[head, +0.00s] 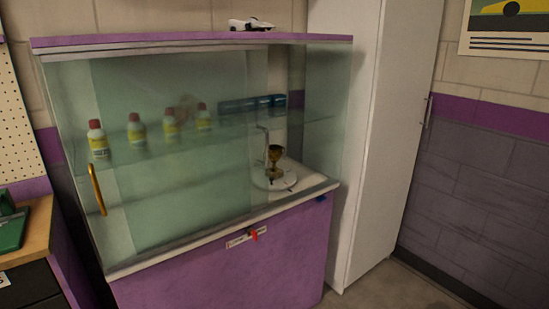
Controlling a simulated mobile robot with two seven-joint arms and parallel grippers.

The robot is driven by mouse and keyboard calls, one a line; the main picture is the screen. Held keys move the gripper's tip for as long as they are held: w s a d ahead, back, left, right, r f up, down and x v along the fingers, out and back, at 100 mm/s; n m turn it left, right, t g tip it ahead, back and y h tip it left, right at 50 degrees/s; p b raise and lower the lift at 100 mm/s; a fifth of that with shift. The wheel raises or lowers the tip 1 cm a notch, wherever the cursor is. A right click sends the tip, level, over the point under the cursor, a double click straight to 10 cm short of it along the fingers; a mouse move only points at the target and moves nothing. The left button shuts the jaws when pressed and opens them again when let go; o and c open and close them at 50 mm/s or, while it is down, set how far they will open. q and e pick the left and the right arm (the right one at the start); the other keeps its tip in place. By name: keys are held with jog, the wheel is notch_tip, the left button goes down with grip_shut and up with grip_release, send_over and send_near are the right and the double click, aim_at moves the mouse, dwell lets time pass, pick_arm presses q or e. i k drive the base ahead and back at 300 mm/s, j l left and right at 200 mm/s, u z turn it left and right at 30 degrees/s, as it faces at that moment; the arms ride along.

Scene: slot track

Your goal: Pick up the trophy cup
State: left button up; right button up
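The trophy cup (274,157) is small and gold-coloured. It stands upright on a round white stand (274,181) inside the glass display case, at the right of its lower level. Neither of my grippers shows in the head view.
The glass case (150,225) has a purple base (225,270), a gold handle (97,190) at the left and a red key-like item (254,235) at its front. Several bottles (136,130) stand on the inner shelf. A white cabinet (375,140) stands right; a wooden counter (38,225) is left.

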aim_at(276, 150)
jog(key=i+l+u, duration=0.1)
jog(key=i+l, duration=0.45)
jog(key=i+l+u, duration=0.15)
jog(key=l, duration=0.3)
jog(key=i+l+u, duration=0.1)
jog(key=i+l, duration=0.5)
jog(key=l, duration=0.15)
jog(key=i+l+u, duration=0.15)
jog(key=l, duration=0.25)
jog(key=i, duration=0.05)
